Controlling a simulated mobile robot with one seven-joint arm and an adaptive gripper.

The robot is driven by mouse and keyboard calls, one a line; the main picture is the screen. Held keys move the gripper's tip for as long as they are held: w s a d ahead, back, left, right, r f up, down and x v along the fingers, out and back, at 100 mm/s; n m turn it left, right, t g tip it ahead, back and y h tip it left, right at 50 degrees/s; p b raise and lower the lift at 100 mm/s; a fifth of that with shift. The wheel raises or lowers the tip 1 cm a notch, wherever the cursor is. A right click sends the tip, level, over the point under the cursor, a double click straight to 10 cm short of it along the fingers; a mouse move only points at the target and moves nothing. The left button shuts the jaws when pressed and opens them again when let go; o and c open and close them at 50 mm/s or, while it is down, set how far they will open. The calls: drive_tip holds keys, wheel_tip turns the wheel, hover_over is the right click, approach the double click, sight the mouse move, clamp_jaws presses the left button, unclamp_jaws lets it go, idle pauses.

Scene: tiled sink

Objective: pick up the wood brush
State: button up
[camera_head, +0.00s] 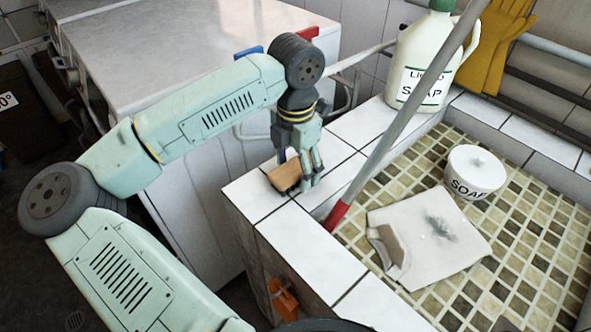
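The wood brush (283,177) is a small brown wooden block with a dark underside. It lies on the white tiled ledge near the corner of the sink. My gripper (301,176) points down at it from above, with its fingers at the brush's right end. The fingers partly hide that end. I cannot tell whether they touch or grip the brush, or how far apart they are.
A grey pole with a red end (338,214) leans across the sink edge just right of my gripper. The tiled basin holds a cloth (430,235) and a soap tub (474,172). A soap jug (425,60) stands behind. An orange object (284,299) hangs on the front wall.

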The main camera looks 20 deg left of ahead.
sight(295, 166)
drive_tip(key=c, duration=1.2)
drive_tip(key=shift+r, duration=0.1)
drive_tip(key=shift+r+b, duration=0.4)
drive_tip(key=shift+r, duration=0.15)
wheel_tip(295, 166, up, 2)
drive_tip(key=shift+b, duration=0.55)
drive_tip(key=s+d+b, duration=0.1)
drive_tip(key=s+d, duration=0.1)
drive_tip(key=s, duration=0.2)
drive_tip(key=s+d+r+b, duration=0.1)
drive_tip(key=s+d+b, duration=0.1)
drive_tip(key=s, duration=0.3)
drive_tip(key=s+d+b, duration=0.1)
drive_tip(key=s+d, duration=0.3)
drive_tip(key=shift+s+r, duration=0.35)
drive_tip(key=shift+s, duration=0.05)
drive_tip(key=o, duration=0.7)
drive_tip(key=c, duration=0.5)
drive_tip(key=shift+d, duration=0.1)
